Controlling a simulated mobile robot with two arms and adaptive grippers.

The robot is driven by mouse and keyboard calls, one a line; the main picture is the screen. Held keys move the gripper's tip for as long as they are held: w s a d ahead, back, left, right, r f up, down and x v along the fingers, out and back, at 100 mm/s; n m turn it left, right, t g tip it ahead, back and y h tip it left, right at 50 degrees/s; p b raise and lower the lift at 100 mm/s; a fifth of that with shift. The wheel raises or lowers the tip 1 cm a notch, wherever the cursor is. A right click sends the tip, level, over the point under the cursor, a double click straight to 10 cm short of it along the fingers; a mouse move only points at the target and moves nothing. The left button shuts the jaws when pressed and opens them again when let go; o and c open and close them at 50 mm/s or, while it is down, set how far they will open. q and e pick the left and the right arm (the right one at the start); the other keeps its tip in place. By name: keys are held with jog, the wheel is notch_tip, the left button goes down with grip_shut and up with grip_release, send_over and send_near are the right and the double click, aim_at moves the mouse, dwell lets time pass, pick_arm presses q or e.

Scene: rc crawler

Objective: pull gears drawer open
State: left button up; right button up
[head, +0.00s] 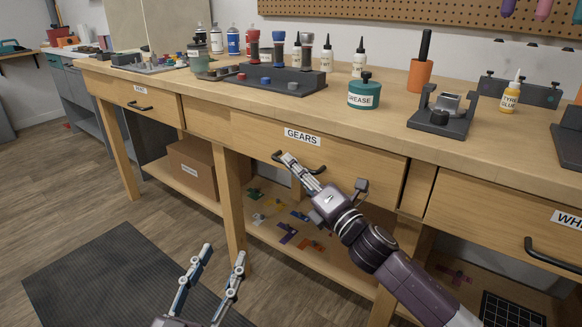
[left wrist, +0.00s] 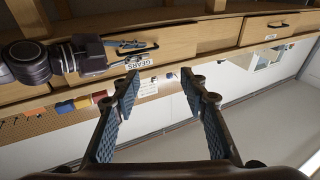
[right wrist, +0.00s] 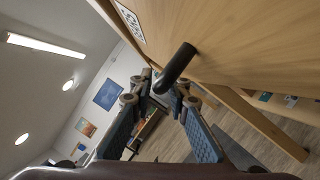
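The gears drawer (head: 345,160) is a wooden drawer under the bench top, with a white GEARS label (head: 302,136) and a black bar handle (head: 312,168). Its front looks about flush with the bench. My right gripper (head: 290,160) is at this handle. The fingers hide part of the handle in the head view. My left gripper (head: 223,252) is open and empty, low in front of the bench; its spread fingers show in the left wrist view (left wrist: 160,78).
Another labelled drawer (head: 140,102) is at the left and a third drawer (head: 510,225) at the right. The bench top (head: 220,98) carries bottles, a grease pot (head: 364,95) and tools. A lower shelf holds a cardboard box (head: 192,170) and small coloured parts. Floor in front is free.

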jog(key=shift+w+a+r, duration=0.1)
jog(key=shift+w+a, duration=0.2)
jog(key=shift+w, duration=0.1)
pick_arm(q)
jog(key=shift+r, duration=0.45)
pick_arm(e)
grip_shut()
